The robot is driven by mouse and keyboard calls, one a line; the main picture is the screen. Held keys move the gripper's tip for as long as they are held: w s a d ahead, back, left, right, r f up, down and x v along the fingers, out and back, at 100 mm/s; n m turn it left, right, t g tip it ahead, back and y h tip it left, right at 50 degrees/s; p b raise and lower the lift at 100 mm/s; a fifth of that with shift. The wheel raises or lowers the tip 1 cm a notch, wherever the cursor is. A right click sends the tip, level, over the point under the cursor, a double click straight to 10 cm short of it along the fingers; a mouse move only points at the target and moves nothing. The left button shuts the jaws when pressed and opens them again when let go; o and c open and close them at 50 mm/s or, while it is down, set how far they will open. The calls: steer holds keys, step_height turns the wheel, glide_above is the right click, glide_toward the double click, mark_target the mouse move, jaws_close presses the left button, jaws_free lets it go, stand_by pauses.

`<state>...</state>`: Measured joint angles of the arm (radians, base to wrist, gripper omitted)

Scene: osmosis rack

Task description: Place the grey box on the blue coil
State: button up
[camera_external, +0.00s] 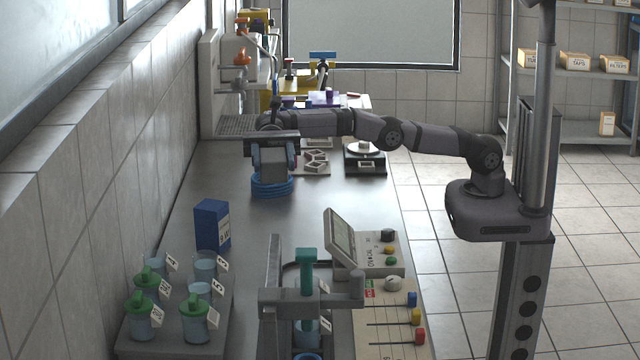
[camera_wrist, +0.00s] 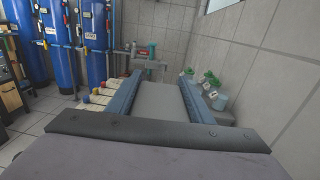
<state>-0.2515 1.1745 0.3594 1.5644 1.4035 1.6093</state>
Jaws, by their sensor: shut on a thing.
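The grey box (camera_external: 273,164) is between the fingers of my gripper (camera_external: 273,158), just above or resting on the blue coil (camera_external: 272,187). I cannot tell whether box and coil touch. The coil is a stack of blue loops lying on the steel bench. In the wrist view the grey box (camera_wrist: 162,101) fills the space between the two blue fingers of my gripper (camera_wrist: 160,95), which are shut on its sides. The coil is hidden in the wrist view.
A blue box (camera_external: 212,225) stands on the bench at the left. A scale (camera_external: 365,160) and a grey slotted part (camera_external: 316,162) lie to the right of my gripper. Green-lidded jars (camera_external: 196,318), a control panel (camera_external: 385,300) and a clamp stand (camera_external: 305,290) fill the near end. The bench middle is clear.

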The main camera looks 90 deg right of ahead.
steer(key=w+d+r+m+t+p, duration=0.1)
steer(key=w+d+r+t+p, duration=0.2)
steer(key=d+r, duration=0.35)
steer(key=w+d+r+m+t+p, duration=0.1)
steer(key=w+d+r+m+p, duration=0.1)
steer(key=w+d+r+p, duration=0.45)
steer(key=m+t+h+p, duration=0.5)
steer(key=m+t+p, duration=0.2)
steer(key=t, duration=0.3)
glide_above(259, 191)
steer(key=d, duration=0.3)
step_height(259, 191, down, 17)
steer(key=shift+a+f+p, duration=0.15)
steer(key=shift+f+p, duration=0.5)
steer(key=shift+f, duration=1.55)
steer(key=shift+a+f+p, duration=0.1)
steer(key=shift+f+p, duration=0.5)
steer(key=shift+f, duration=1.95)
steer(key=shift+f, duration=0.2)
